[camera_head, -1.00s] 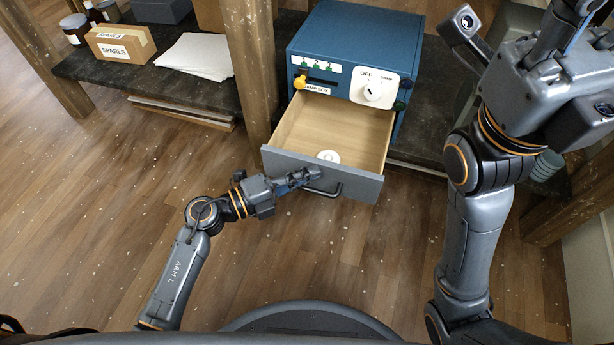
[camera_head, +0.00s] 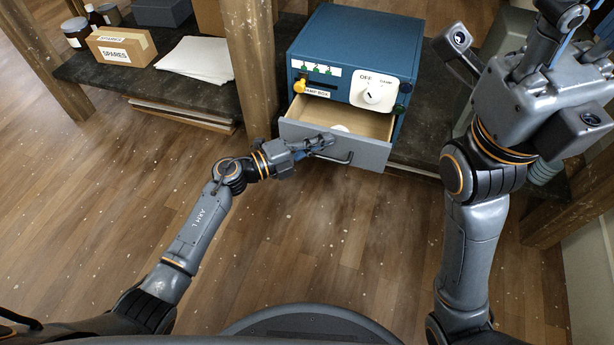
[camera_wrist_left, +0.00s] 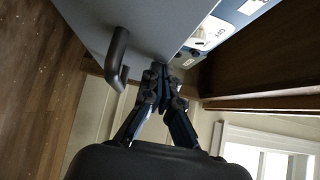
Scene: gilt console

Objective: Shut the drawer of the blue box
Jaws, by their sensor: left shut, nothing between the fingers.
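The blue box (camera_head: 352,38) stands on the dark shelf, with a white dial panel (camera_head: 376,92) on its front. Its drawer (camera_head: 340,148) has a grey front and a pale wood inside, and is partly open. A white round thing (camera_head: 341,128) in the drawer is partly hidden by the front. My left gripper (camera_head: 326,143) is shut and empty, its tips at the drawer front, left of the dark handle (camera_head: 338,160). In the left wrist view the fingertips (camera_wrist_left: 161,70) are at the edge of the grey front, beside the handle (camera_wrist_left: 118,60); whether they touch cannot be told.
A wooden post (camera_head: 250,60) stands just left of the box. A spares carton (camera_head: 121,46), white paper (camera_head: 195,56) and jars (camera_head: 76,31) sit on the left part of the shelf (camera_head: 90,70). My right arm is raised at the right. The floor in front is clear.

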